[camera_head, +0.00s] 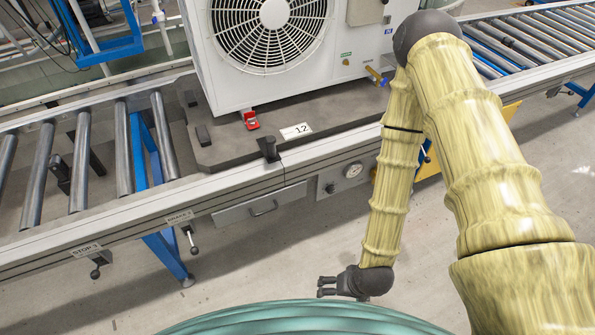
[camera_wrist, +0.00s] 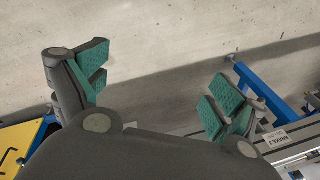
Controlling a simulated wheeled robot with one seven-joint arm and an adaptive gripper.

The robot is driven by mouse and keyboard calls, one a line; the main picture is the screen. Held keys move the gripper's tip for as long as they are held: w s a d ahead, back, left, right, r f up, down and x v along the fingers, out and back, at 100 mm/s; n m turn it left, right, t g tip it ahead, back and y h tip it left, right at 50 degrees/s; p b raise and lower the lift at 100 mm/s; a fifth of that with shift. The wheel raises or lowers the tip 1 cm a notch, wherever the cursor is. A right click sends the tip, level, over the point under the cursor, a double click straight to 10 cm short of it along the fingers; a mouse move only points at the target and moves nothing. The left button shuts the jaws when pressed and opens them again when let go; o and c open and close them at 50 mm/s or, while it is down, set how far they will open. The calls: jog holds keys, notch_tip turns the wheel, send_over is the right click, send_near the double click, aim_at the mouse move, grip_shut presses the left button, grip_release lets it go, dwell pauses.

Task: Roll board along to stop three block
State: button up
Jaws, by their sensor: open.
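The board (camera_head: 345,111) is a dark grey slab on the roller conveyor, with a white outdoor unit (camera_head: 228,78) on top and a label reading 12.
Rollers (camera_head: 85,160) left of the board are bare. Blue legs (camera_head: 168,258) stand below. Open floor lies in front.

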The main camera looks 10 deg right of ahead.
jog(key=w+a+f+m+t+y+b, duration=0.1)
jog(key=w+a+m+t+b, duration=0.2)
jog(key=w, duration=0.4)
jog(key=w+a+f+t+y+b, duration=0.1)
jog(key=w+a+y+b, duration=0.15)
jog(key=w+a, duration=0.3)
jog(key=m+t+y+b, duration=0.2)
jog(key=m+t+b, duration=0.5)
jog(key=t+b, duration=0.3)
send_near(274, 150)
jog(key=x, duration=1.1)
jog(key=shift+w+a+b, duration=0.1)
jog(key=shift+w+b, duration=0.2)
jog(key=shift+b, duration=0.05)
